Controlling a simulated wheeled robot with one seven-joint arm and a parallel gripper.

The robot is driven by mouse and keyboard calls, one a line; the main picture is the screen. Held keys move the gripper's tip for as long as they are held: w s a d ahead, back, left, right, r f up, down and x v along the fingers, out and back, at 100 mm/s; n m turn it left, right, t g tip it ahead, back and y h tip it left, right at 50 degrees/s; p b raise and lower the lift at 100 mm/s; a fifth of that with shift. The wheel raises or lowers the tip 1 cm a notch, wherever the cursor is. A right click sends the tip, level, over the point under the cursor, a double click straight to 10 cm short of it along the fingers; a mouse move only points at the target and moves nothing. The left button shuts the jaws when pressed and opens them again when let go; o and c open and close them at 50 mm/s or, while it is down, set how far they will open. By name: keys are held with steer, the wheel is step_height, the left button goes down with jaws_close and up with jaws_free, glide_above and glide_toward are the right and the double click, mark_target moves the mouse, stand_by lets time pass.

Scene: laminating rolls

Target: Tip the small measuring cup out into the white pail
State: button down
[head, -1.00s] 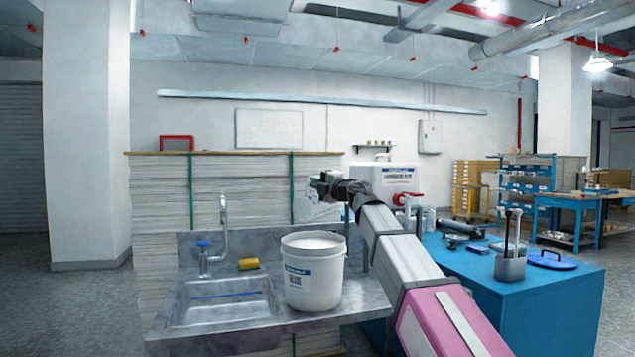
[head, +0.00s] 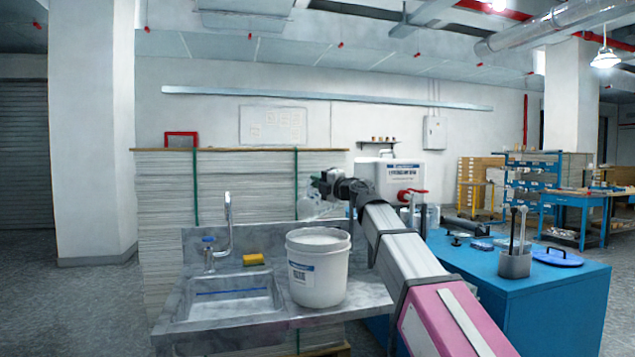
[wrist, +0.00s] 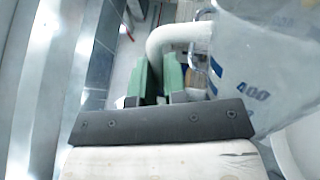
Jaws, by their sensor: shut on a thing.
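The measuring cup is clear plastic with a pale curved handle and blue markings. It fills the upper right of the wrist view (wrist: 255,75). My gripper (wrist: 157,75) has green fingertips and is shut on the cup's handle. In the head view my gripper (head: 328,183) is above and behind the white pail, and the cup (head: 311,208) shows faintly beside it. The white pail (head: 317,275) stands upright on the sink counter, open, with pale contents near its rim. A white curved edge (wrist: 290,150), likely the pail, shows at lower right. The cup's contents and exact tilt are unclear.
A steel sink (head: 230,303) with a tap (head: 228,225) and yellow sponge (head: 253,259) is left of the pail. A tall board stack (head: 245,180) stands behind. The blue bench (head: 545,290) at right holds a white tank (head: 400,182) and a tool holder (head: 514,264).

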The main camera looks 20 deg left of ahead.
mark_target(310, 189)
steer(key=shift+s+f, duration=0.1)
steer(key=shift+s+a+f+n+g, duration=0.2)
steer(key=shift+s+a+f+n, duration=0.15)
steer(key=shift+s+f+n, duration=0.4)
steer(key=shift+s+a+f+n+g, duration=0.2)
steer(key=shift+s+a+f+n, duration=0.15)
steer(key=shift+n, duration=0.7)
steer(key=shift+s+f, duration=0.1)
steer(key=shift+s, duration=0.05)
steer(key=shift+s+a+f+n+g, duration=0.25)
steer(key=shift+s+n, duration=0.15)
steer(key=shift+n, duration=0.45)
steer(key=shift+s+a+f+n+g, duration=0.15)
steer(key=shift+s+f+n, duration=0.2)
steer(key=shift+n, duration=0.5)
steer(key=shift+r, duration=0.1)
steer(key=shift+s+a+r+n+g, duration=0.15)
steer(key=shift+s+n, duration=0.15)
steer(key=shift+n, duration=0.55)
steer(key=shift+s+a+r+n+g, duration=0.15)
steer(key=shift+s+n, duration=0.1)
steer(key=shift+n, duration=0.6)
steer(key=shift+f, duration=0.2)
steer(key=shift+f+n+g, duration=0.15)
steer(key=shift+n+g, duration=0.05)
steer(key=shift+n, duration=0.65)
steer(key=shift+f+n+g, duration=0.15)
steer(key=shift+n+g, duration=0.05)
steer(key=shift+n, duration=0.65)
